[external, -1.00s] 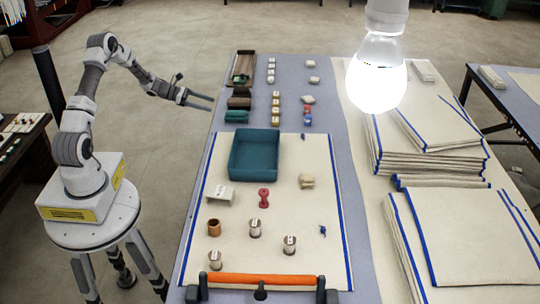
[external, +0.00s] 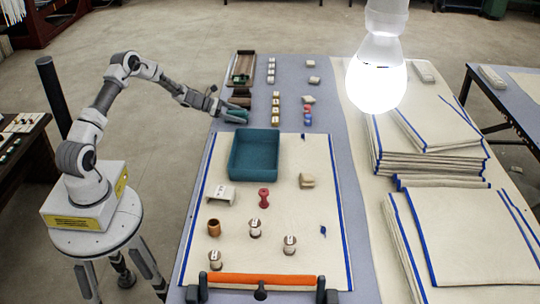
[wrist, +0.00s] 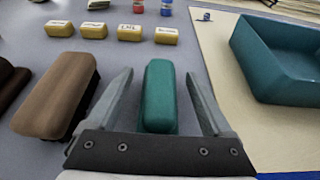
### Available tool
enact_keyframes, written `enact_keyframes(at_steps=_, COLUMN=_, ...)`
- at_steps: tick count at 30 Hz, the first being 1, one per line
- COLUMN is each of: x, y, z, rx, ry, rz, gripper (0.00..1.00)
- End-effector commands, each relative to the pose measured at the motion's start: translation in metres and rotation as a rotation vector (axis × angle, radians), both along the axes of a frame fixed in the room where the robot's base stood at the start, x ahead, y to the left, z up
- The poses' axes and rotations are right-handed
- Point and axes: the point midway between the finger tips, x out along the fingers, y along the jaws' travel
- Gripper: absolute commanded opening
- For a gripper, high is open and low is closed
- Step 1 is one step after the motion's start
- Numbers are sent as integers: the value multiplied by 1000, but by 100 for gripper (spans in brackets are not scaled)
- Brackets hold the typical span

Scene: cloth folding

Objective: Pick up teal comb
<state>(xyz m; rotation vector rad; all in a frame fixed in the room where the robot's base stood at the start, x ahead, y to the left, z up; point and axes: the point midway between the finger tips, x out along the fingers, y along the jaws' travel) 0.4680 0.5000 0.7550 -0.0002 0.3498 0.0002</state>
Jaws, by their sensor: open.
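The teal comb (wrist: 159,98) shows in the wrist view as a rounded teal block lying lengthwise between the fingers of my gripper (wrist: 159,74). The gripper is open, with one finger on each side of the comb and a visible gap on both sides.
A brown brush-like block (wrist: 58,95) lies close to the left finger. A teal tray (wrist: 275,60) stands to the right on the cream cloth. Several yellow blocks (wrist: 129,33) sit in a row beyond.

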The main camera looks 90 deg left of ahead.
Motion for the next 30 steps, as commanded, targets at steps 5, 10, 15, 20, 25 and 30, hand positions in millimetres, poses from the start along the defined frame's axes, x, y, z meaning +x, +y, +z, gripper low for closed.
enact_keyframes(at_steps=5, x=16, y=0, z=-6, rx=0, ry=1, rz=0, gripper=85)
enact_keyframes(at_steps=10, x=16, y=0, z=-6, rx=0, ry=1, rz=0, gripper=83)
enact_keyframes(at_steps=15, x=16, y=0, z=-5, rx=0, ry=1, rz=0, gripper=53)
enact_keyframes(at_steps=20, x=15, y=0, z=-5, rx=0, ry=1, rz=0, gripper=24)
enact_keyframes(at_steps=25, x=15, y=0, z=-6, rx=1, ry=1, rz=0, gripper=0)
enact_keyframes(at_steps=30, x=16, y=0, z=-5, rx=1, ry=0, rz=0, gripper=0)
